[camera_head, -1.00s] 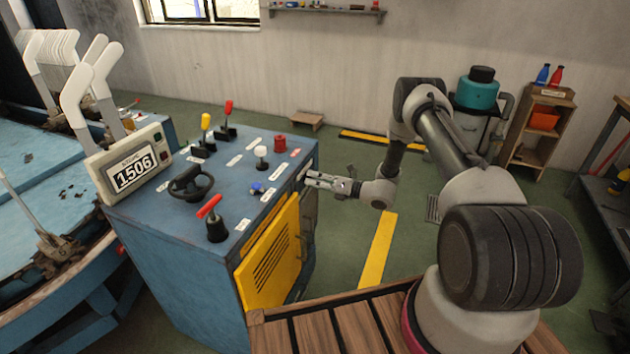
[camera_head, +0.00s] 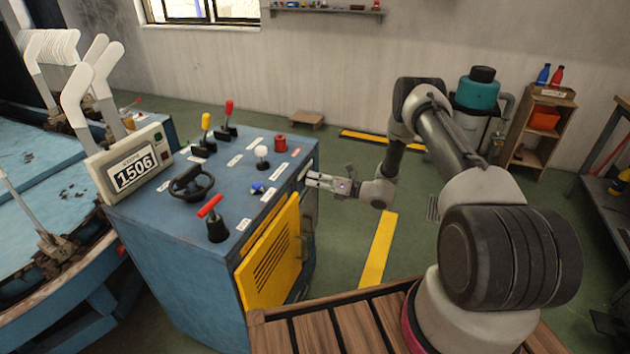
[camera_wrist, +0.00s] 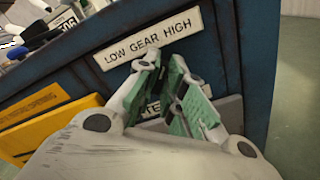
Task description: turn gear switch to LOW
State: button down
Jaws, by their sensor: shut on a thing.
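The label LOW GEAR HIGH (camera_wrist: 152,38) is on the blue side of the control console (camera_head: 190,245), upper middle in the wrist view. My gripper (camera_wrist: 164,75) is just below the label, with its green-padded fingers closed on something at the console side. The gear switch itself is hidden behind the fingers, so I cannot read its position. In the head view my gripper (camera_head: 309,179) reaches the console's right side near its top edge.
A yellow louvred door (camera_head: 270,260) is below and left of my gripper. Levers and knobs stand on the console top, including a white knob (camera_head: 262,152) and a red-handled lever (camera_head: 215,225). Open floor lies right of the console.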

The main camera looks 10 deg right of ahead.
jog(key=shift+s+a+n, duration=0.1)
jog(key=shift+s+n, duration=0.05)
jog(key=shift+n, duration=4.05)
jog(key=shift+s+a+n, duration=0.1)
jog(key=shift+n, duration=4.1)
jog(key=c, duration=1.5)
grip_release()
jog(key=shift+d, duration=0.1)
jog(key=v, duration=1.2)
